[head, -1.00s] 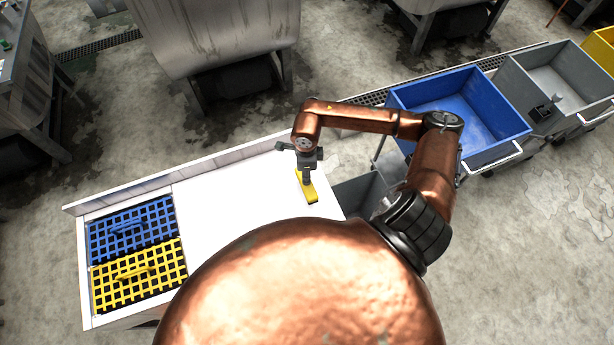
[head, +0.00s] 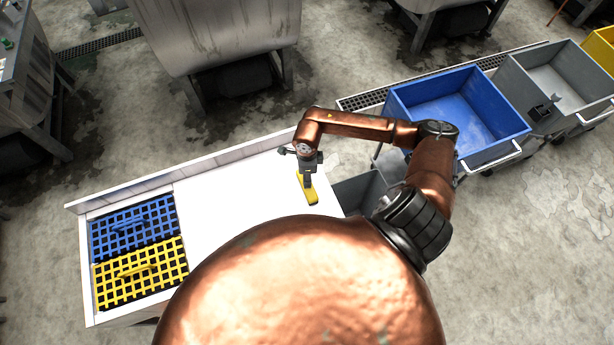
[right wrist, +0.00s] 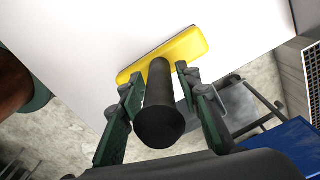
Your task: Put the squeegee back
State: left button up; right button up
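The squeegee has a yellow head (head: 311,196) on the white tabletop, near its right end. Its dark round handle (right wrist: 163,118) points up toward the camera in the right wrist view, where the yellow head (right wrist: 190,47) lies beyond it. My right gripper (head: 307,172) is over the squeegee. In the right wrist view my right gripper (right wrist: 160,78) has one finger on each side of the handle, with narrow gaps visible, so it looks open around it. The gripper hides part of the handle in the head view. My left gripper is not in view.
The white table (head: 225,195) is clear in the middle and has a raised back edge. A blue grid (head: 132,228) and a yellow grid (head: 140,273) sit at its left end. A blue cart (head: 458,112) and grey cart (head: 555,85) stand to the right.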

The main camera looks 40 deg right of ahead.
jog(key=shift+o, duration=0.5)
jog(key=shift+r, duration=0.2)
notch_tip(320, 180, up, 12)
jog(key=shift+b, duration=0.9)
